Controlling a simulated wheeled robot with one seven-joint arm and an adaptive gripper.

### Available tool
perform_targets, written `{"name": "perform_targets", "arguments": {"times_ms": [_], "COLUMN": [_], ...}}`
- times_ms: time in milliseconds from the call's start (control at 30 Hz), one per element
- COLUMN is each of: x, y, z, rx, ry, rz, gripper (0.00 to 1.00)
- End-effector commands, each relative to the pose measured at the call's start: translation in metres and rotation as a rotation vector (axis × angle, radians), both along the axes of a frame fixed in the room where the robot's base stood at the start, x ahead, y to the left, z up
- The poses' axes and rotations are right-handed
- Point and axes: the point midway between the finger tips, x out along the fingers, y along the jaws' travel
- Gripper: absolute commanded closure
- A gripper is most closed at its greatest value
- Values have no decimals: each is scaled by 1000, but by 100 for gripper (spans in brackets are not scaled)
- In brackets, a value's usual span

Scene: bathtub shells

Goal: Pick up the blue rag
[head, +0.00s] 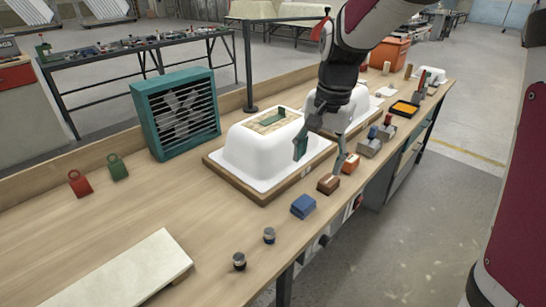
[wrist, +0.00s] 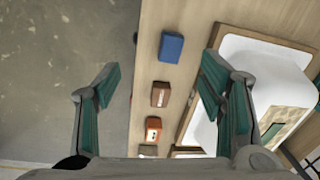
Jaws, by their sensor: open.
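The blue rag (head: 303,206) looks like a small folded block. It lies on the wooden workbench near its front edge, left of a brown block. In the wrist view the blue rag (wrist: 171,47) is near the top centre, beyond my fingertips. My gripper (head: 319,160) is open and empty, above the bench beside the white tub shell and up and right of the rag in the head view. In the wrist view my gripper (wrist: 160,86) has its teal fingers spread wide, one over the floor and one by the tub shell. Nothing hides the rag.
A brown block (head: 328,184) and an orange block (head: 350,163) stand in line along the bench edge. The white tub shell (head: 254,155) sits on a wooden board. Two small dark-and-metal knobs (head: 239,261) stand left of the rag.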

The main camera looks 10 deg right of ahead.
Motion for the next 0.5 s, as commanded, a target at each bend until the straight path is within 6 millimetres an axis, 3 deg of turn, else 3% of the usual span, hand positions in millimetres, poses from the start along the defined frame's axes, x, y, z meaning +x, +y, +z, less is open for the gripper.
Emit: {"name": "perform_targets", "arguments": {"times_ms": [33,200,500], "x": [16,47,59], "y": [1,0,0], "z": [-19,-54,-89], "rx": [-10,-39,-54], "ry": [22,58,74], "rz": [-35,-138,-183], "gripper": [37,37,37]}}
